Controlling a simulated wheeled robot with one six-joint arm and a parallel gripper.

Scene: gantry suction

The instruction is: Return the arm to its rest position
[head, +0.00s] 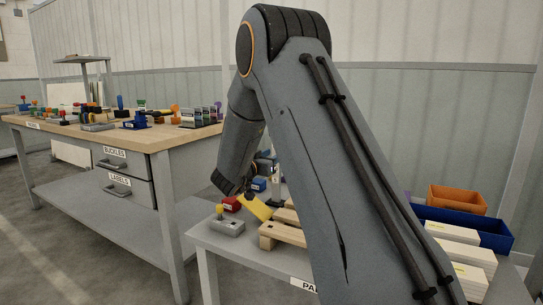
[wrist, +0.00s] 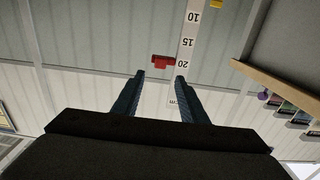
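My arm fills the middle of the head view, with its upper link rising to an elbow and its forearm hanging down behind. My gripper is mostly hidden behind the arm there. In the wrist view my gripper (wrist: 160,77) has its two dark blue fingers spread apart, with no object held between them. Beyond the fingertips are a pale panelled wall, a white centimetre scale (wrist: 187,42) and a red marker (wrist: 163,62) beside it.
A wooden-topped workbench (head: 150,138) with small coloured items and labelled drawers stands at left.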

